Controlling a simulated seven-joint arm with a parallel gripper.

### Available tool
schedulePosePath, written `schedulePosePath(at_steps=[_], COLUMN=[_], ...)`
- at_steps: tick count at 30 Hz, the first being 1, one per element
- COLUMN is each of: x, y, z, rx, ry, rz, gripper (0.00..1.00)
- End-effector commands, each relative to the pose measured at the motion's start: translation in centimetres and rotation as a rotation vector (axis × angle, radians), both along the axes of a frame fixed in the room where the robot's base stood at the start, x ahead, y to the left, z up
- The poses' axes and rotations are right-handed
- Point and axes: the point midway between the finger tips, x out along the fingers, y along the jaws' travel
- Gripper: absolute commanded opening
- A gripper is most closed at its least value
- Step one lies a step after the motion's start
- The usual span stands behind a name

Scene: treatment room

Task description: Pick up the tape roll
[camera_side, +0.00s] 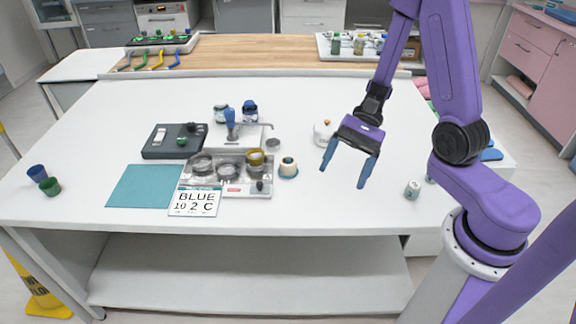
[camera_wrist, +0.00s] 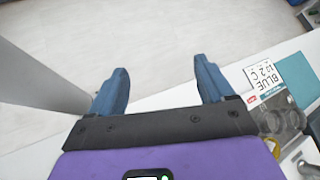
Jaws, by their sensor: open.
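A small cream roll with a dark hole in its top and a teal base (camera_side: 288,167), most likely the tape roll, stands on the white table just right of the clear tray. A white rounded item (camera_side: 321,131) sits farther back, and I cannot tell whether it is also a roll. My gripper (camera_side: 345,176) is open and empty, its blue fingers pointing down above the table, right of the cream roll. In the wrist view my gripper (camera_wrist: 163,68) has nothing between its fingers, only floor beyond. I cannot make out the roll there.
The clear tray (camera_side: 232,189) holds several round cups, with a lettered card (camera_side: 195,201) at its front. A dark box (camera_side: 174,143) and teal mat (camera_side: 145,186) lie left. A small jar (camera_side: 412,189) stands right of my gripper. The table's front middle is clear.

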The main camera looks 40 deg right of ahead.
Motion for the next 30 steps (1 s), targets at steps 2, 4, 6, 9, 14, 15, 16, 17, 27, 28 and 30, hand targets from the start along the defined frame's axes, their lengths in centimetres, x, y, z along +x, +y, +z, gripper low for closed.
schedulePosePath(at_steps=[2, 4, 6, 9, 14, 15, 16, 17, 27, 28, 30], x=[1.1, 2.1, 3.0, 4.3, 5.9, 6.2, 6.4, 6.6, 7.0, 6.9, 6.8], y=[-0.5, -1.0, -1.6, -2.6, -4.8, -5.3, -5.8, -6.3, -11.6, -12.0, -12.5], z=[-0.4, -0.7, -1.0, -1.5, -2.4, -2.7, -2.9, -3.1, -5.6, -5.7, -6.0], rx=[0.032, 0.059, 0.085, 0.123, 0.184, 0.199, 0.210, 0.221, 0.330, 0.336, 0.345], ry=[0.034, 0.059, 0.083, 0.111, 0.156, 0.165, 0.172, 0.180, 0.244, 0.246, 0.252], rz=[-0.121, -0.226, -0.333, -0.485, -0.730, -0.790, -0.838, -0.883, -1.345, -1.370, -1.415], gripper=[0.81, 0.81, 0.81, 0.81, 0.81, 0.81, 0.81, 0.81, 0.81, 0.81, 0.81])
